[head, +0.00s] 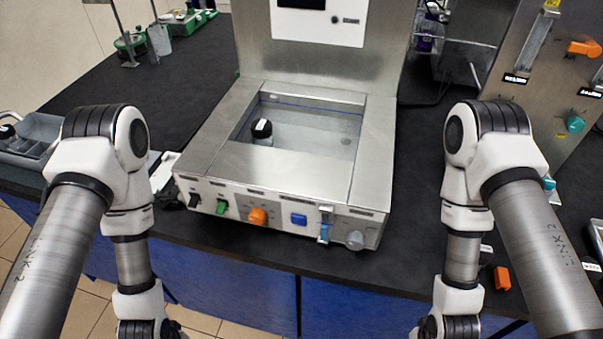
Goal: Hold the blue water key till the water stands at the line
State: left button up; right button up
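The blue water key (299,219) is a square button on the front panel of a steel water bath (278,173). Nothing touches it. The bath's basin is open at the top. A thin blue line (315,106) runs along its back inner wall. A dark-capped bottle (261,130) stands in the basin at the left. The basin looks pale grey inside; I cannot tell clearly where the water surface stands. My two arms reach down on either side of the bath. Both grippers are below the picture's bottom edge and hidden.
The front panel also has a black switch (194,199), a green switch (222,206), an orange knob (258,216), a blue-handled valve (325,226) and a grey round knob (355,240). A steel panel (535,75) stands at right. An orange piece (502,278) lies near the bench's front edge.

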pick_arm(q)
jog(key=shift+c, duration=0.3)
grip_shut()
dwell(1.3)
